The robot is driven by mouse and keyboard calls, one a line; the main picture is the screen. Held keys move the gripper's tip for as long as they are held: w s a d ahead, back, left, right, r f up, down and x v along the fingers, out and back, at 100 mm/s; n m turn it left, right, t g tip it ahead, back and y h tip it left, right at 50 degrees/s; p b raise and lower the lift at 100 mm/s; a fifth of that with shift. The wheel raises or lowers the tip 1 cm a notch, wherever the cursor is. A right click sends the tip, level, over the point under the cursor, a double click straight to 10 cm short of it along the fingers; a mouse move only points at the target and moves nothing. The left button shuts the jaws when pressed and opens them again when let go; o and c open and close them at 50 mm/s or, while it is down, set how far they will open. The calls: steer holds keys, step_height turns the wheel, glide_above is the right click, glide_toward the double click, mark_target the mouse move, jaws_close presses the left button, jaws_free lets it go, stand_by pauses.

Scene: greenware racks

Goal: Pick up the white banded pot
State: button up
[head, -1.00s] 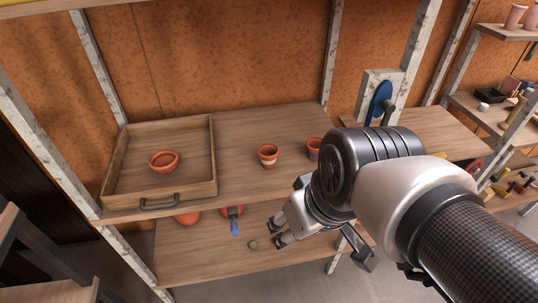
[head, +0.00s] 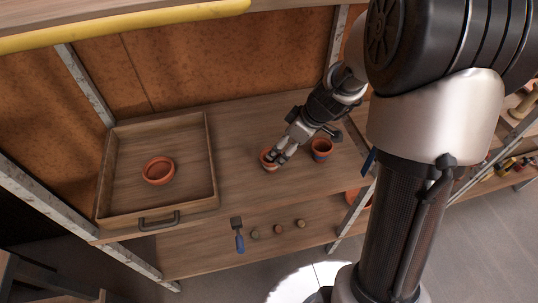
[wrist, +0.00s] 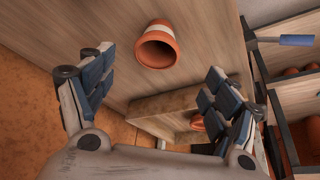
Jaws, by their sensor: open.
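The white banded pot (wrist: 157,46) is a small terracotta pot with a pale band below its rim. In the wrist view it is just beyond my open fingers, its mouth turned toward the camera. In the head view the pot (head: 266,163) stands on the upper shelf, partly hidden by my gripper (head: 277,154). My gripper also shows in the wrist view (wrist: 158,80), with its two fingers wide apart and nothing held between them. I cannot tell whether a fingertip touches the pot.
A blue banded pot (head: 321,150) stands close on the right. A wooden tray (head: 210,165) with a terracotta bowl (head: 158,171) is on the left. A blue-handled tool (head: 239,238) and several small round things lie on the lower shelf. Shelf between tray and pot is clear.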

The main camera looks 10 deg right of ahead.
mark_target(276, 158)
steer(key=b+x, duration=0.1)
steer(key=x, duration=0.6)
steer(key=shift+b, duration=0.35)
steer(key=shift+b+x, duration=0.75)
steer(key=shift+x, duration=2)
steer(key=shift+d, duration=0.2)
steer(key=c, duration=1.3)
steer(key=shift+c, duration=0.2)
